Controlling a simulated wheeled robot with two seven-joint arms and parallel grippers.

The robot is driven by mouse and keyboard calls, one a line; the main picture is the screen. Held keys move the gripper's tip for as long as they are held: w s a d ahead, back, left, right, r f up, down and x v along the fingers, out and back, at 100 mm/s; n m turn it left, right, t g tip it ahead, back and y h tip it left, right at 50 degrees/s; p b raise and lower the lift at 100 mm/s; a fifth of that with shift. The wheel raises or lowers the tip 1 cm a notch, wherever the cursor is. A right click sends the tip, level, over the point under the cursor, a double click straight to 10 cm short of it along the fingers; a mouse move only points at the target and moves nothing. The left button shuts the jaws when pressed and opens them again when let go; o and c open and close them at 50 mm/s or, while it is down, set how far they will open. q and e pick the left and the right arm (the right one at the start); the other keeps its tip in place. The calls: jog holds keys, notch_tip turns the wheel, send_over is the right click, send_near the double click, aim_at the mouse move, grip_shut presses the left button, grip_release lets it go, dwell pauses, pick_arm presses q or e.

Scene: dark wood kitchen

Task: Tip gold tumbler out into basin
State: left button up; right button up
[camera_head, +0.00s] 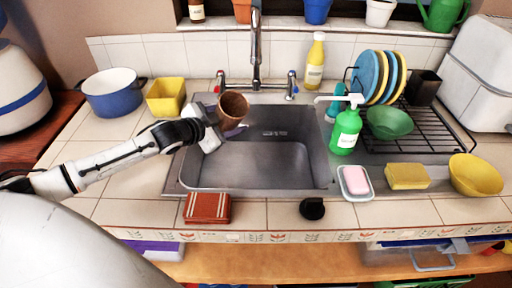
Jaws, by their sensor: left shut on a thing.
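The gold tumbler (232,107) looks brown-gold and is above the back left part of the metal basin (262,165). It is tilted, with its mouth toward the upper right. My left gripper (217,124) is shut on the tumbler, and its arm comes in from the left over the counter. The gripper hides part of the tumbler's lower side. I cannot see any contents coming out. My right gripper is not in view.
The tap (256,50) stands behind the basin. A green soap bottle (346,130) and a dish rack (425,125) are to the right. A blue pot (112,95) and a yellow bowl (166,97) are at the left. A folded red cloth (207,208) lies in front.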

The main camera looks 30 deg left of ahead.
pick_arm(q)
jog(key=n+h, duration=0.1)
jog(key=r+n+h, duration=0.1)
jog(key=shift+w+a+r+n, duration=0.1)
jog(key=shift+w+a+n, duration=0.1)
jog(key=shift+a+n, duration=0.1)
jog(key=shift+d, duration=0.2)
jog(key=shift+r+n+h+b, duration=0.1)
jog(key=shift+n+h+b, duration=0.2)
jog(key=shift+b, duration=0.1)
jog(key=shift+d+r+g, duration=0.1)
jog(key=shift+g, duration=0.2)
jog(key=shift+w, duration=0.1)
jog(key=shift+n, duration=0.4)
dwell(0.3)
